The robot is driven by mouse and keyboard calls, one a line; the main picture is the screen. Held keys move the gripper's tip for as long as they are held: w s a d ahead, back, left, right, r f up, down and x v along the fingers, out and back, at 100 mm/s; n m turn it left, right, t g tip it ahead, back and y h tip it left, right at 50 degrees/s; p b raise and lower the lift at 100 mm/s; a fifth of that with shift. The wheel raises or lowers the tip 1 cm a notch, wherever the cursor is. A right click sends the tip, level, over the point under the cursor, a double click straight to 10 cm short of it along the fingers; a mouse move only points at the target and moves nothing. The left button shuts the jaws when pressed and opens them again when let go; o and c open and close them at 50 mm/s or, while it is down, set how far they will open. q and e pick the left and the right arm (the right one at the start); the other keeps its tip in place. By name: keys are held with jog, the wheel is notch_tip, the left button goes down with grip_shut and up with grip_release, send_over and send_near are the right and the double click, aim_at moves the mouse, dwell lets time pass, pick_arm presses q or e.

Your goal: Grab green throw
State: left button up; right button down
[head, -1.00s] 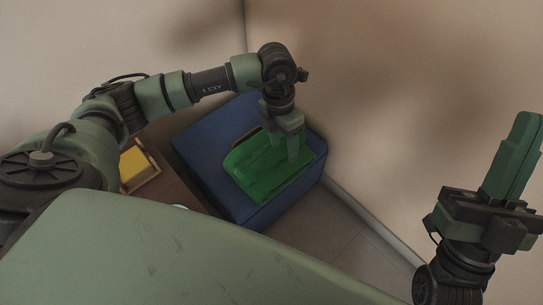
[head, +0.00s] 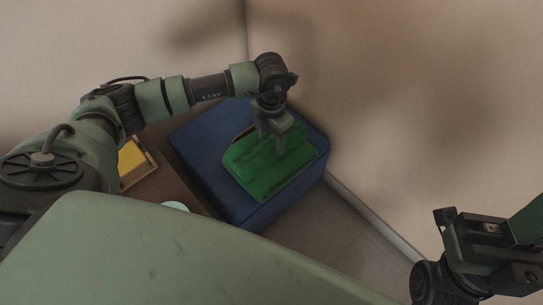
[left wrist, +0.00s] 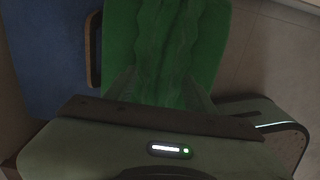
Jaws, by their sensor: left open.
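The green throw (head: 262,178) lies folded on top of a blue ottoman-like block (head: 195,140) in the corner. It also fills the upper middle of the left wrist view (left wrist: 165,40), with ridges along its middle. My left gripper (head: 270,146) points down over the back part of the throw, its two fingers apart. Nothing shows lifted between them; I cannot tell whether the tips touch the cloth. My right gripper (head: 515,232) is at the right edge, partly cut off, far from the throw.
A brown-edged item (left wrist: 94,62) lies beside the throw on the blue block. Left of the block, a wooden tray (head: 150,170) with something yellow stands on a brown surface. A pale round thing (head: 176,206) is partly hidden. Walls (head: 400,90) close in behind and right.

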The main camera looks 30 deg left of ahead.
pick_arm(q)
jog(key=shift+f, duration=0.3)
grip_shut()
jog(key=shift+r, duration=0.1)
dwell(1.1)
